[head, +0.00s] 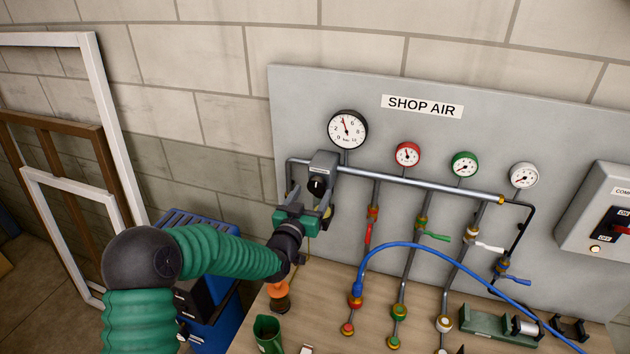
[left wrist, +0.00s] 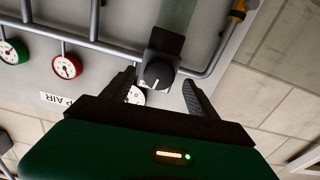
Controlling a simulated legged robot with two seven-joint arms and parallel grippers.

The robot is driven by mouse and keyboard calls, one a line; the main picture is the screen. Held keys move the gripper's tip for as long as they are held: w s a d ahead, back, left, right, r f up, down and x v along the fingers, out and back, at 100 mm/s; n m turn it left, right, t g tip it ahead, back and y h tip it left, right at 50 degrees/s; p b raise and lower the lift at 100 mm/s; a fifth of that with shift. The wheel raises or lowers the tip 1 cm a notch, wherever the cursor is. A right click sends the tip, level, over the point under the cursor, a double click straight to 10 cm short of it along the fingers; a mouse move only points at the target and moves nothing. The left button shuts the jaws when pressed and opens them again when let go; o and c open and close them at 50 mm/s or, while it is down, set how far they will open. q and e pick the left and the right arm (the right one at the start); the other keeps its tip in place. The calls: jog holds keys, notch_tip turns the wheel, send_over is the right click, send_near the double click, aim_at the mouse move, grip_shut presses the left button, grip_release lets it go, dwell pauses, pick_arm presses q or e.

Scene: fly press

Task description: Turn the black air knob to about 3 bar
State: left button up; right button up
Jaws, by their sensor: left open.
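The black air knob (head: 317,185), with a white pointer mark, sits on the front of a dark grey regulator (head: 323,167) at the upper left of the pipework. The large black-rimmed gauge (head: 347,129) is just above it. My left gripper (head: 308,202) is open just below and in front of the knob. In the left wrist view the knob (left wrist: 156,76) appears between the two spread fingers, with gaps on both sides. I see no contact. My right gripper is not in view.
The grey SHOP AIR panel (head: 290,100) carries red, green and white gauges and several valve levers. A blue hose (head: 410,245) arches over the wooden bench (head: 325,280). An orange-topped item (head: 278,290) and a green cup (head: 268,333) stand below my left arm.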

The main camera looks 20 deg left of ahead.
aim_at(315, 189)
pick_arm(q)
jog(key=shift+w+p, duration=0.35)
jog(key=shift+w, duration=1.25)
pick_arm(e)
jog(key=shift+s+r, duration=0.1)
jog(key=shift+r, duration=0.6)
pick_arm(q)
jog(key=shift+d, duration=0.1)
jog(key=shift+c, duration=1.3)
jog(key=c, duration=1.1)
jog(key=shift+f+n+b, duration=0.2)
jog(key=shift+n+b, duration=0.2)
jog(key=shift+b, duration=0.6)
jog(key=shift+r, duration=0.25)
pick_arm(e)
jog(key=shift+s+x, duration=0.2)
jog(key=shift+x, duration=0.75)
